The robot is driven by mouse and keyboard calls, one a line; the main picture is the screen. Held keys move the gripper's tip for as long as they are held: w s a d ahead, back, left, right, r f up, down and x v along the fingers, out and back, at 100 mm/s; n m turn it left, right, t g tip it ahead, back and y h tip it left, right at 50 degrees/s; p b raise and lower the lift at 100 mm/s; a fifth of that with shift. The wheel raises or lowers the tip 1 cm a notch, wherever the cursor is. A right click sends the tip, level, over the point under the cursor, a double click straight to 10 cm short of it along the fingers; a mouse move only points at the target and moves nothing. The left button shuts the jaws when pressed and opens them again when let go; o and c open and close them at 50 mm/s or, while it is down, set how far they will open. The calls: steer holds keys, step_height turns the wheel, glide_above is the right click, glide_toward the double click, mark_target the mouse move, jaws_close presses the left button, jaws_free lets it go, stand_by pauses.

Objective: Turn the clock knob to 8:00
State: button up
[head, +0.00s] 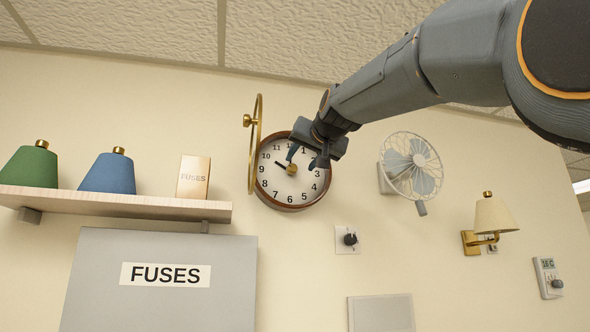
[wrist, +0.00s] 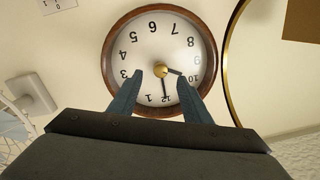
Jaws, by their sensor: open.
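The round clock (head: 266,192) has a brown wooden rim, a white face and a small brass knob (head: 292,169) at its centre. In the wrist view the clock (wrist: 112,38) is upside down. One hand points near 10 and the longer hand near 12, so it reads about 10:00. My gripper (head: 303,158) is open in front of the face. In the wrist view its fingertips lie to either side of the knob (wrist: 161,72), with visible gaps. The head view hides the upper right of the face behind my gripper. I cannot tell the exact distance to the knob.
The clock's brass-framed cover (head: 253,150) stands swung open at its left. A shelf (head: 130,204) with two lampshades and a FUSES box is further left, above a grey fuse panel (head: 160,300). A fan (head: 412,166), a wall dial (head: 349,239) and a lamp (head: 494,217) are to the right.

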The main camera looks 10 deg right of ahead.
mark_target(293, 168)
steer(key=w+p, duration=0.1)
steer(key=w, duration=0.1)
steer(key=w+p, duration=0.1)
steer(key=w, duration=0.2)
steer(key=w+p, duration=0.1)
steer(key=w, duration=0.1)
steer(key=shift+w+a+r+p, duration=0.2)
steer(key=shift+w+r+p, duration=0.1)
steer(key=shift+r, duration=0.1)
